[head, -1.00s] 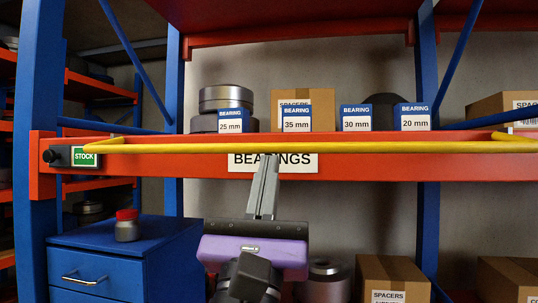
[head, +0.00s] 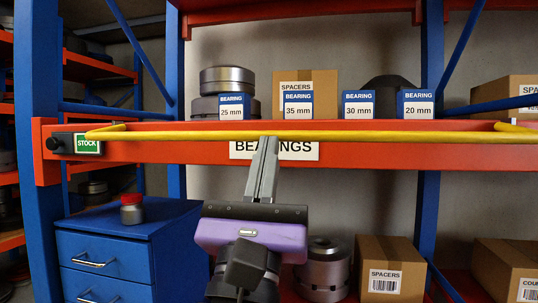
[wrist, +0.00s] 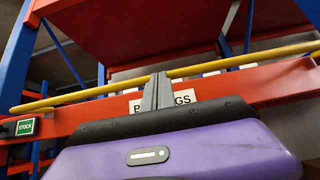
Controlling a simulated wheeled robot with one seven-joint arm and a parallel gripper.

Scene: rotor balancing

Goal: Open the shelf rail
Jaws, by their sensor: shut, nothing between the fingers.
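The shelf rail is a yellow bar (head: 360,136) running across the front of the orange shelf beam (head: 120,152). In the head view the tips reach about the height of the bar. In the wrist view the tips (wrist: 158,77) overlap the bar; I cannot tell whether they touch it. A black knob (head: 55,144) beside the green STOCK tag (head: 88,144) is at the rail's left end.
Blue-and-white bearing cards (head: 298,104) stand on the shelf behind the rail, with metal bearings (head: 227,82) and a spacers box (head: 322,90). A blue drawer cabinet (head: 125,240) with a red-capped jar (head: 131,212) stands at lower left. Boxes (head: 392,270) sit low at right.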

